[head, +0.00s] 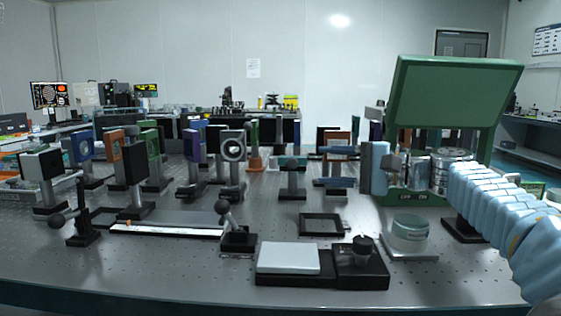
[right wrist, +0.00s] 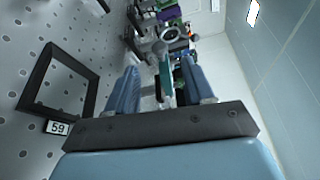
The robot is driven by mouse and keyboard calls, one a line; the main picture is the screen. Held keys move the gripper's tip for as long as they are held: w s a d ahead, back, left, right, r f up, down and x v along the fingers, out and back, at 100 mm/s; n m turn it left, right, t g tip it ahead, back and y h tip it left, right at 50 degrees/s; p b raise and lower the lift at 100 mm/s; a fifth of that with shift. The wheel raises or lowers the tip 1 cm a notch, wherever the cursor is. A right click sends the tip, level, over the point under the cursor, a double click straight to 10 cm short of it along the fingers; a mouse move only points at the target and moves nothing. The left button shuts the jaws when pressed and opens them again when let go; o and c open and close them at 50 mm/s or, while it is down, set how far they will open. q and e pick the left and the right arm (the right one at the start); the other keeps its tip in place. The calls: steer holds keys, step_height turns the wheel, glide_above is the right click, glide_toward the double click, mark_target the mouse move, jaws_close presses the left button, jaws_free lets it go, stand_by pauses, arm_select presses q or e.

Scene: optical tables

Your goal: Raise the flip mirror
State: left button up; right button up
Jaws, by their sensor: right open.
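My right gripper (head: 322,168) is open and points left, its two blue fingers one above the other in the head view. In the right wrist view my right gripper (right wrist: 163,78) has a thin teal, edge-on piece between its fingers, with no visible contact. My left gripper is out of view.
A flat black square frame (head: 322,213) lies in front of my gripper. Upright optic mounts (head: 232,165) crowd the left and back. A scale-like device (head: 290,259), a round container (head: 409,230) and a green box-like stand (head: 455,92) are nearby. Bare table lies left of the frame.

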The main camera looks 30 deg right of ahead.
mark_target(293, 161)
steer(key=x, duration=1)
steer(key=shift+w+a+p, duration=0.2)
steer(key=shift+p, duration=0.25)
steer(key=shift+f, duration=0.1)
jaws_close()
